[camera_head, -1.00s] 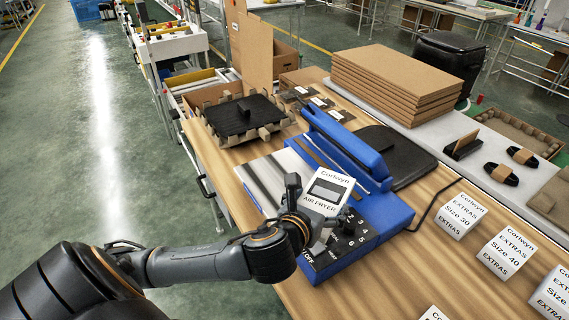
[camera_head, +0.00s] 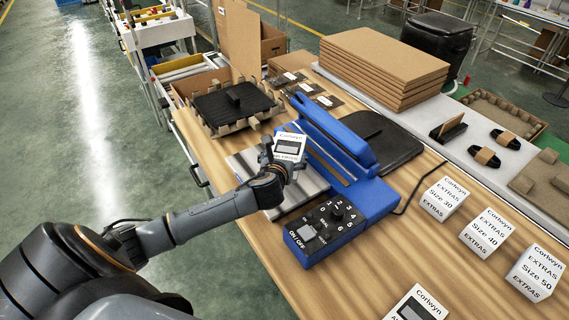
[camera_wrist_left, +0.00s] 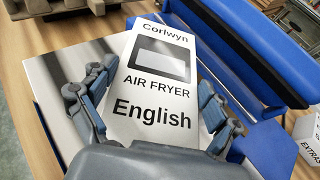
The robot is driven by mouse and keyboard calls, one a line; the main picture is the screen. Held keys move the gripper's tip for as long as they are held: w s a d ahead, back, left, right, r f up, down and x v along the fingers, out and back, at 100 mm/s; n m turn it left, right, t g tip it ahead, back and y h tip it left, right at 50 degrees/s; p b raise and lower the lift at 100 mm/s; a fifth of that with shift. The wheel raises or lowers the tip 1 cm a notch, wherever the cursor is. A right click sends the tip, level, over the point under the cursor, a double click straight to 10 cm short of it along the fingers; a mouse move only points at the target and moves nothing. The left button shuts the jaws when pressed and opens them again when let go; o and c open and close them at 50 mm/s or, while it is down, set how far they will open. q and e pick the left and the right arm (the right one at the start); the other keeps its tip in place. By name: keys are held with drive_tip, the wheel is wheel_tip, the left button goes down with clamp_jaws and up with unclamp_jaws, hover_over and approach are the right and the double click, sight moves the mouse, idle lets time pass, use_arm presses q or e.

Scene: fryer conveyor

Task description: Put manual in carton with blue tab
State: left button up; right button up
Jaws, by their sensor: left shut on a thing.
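My left gripper (camera_head: 276,170) is shut on a white manual (camera_head: 291,143) printed "Corlwyn AIR FRYER". In the left wrist view the manual (camera_wrist_left: 155,85) also reads "English" and stands between the two fingers (camera_wrist_left: 150,110). The gripper holds it over the silver plate beside the blue sealing machine. An open carton (camera_head: 198,84) with brown flaps stands at the back left, beyond the table end. Another brown carton (camera_head: 273,42) is behind it. I cannot make out a blue tab on either. My right gripper is not in view.
The blue sealer (camera_head: 345,228) stands close right of the gripper. A black tray with cardboard edging (camera_head: 232,108) lies between gripper and cartons. Stacked cardboard (camera_head: 385,65), white EXTRAS boxes (camera_head: 443,198) and another white manual (camera_head: 418,305) are to the right.

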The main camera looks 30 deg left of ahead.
use_arm(q)
drive_tip(key=shift+w+a+f, duration=0.3)
drive_tip(key=shift+w+f, duration=0.1)
drive_tip(key=shift+f, duration=0.1)
drive_tip(key=shift+w+a+f, duration=0.25)
drive_tip(key=shift+w+f, duration=0.1)
drive_tip(key=shift+f, duration=1.8)
drive_tip(key=shift+f, duration=0.15)
drive_tip(key=o, duration=1)
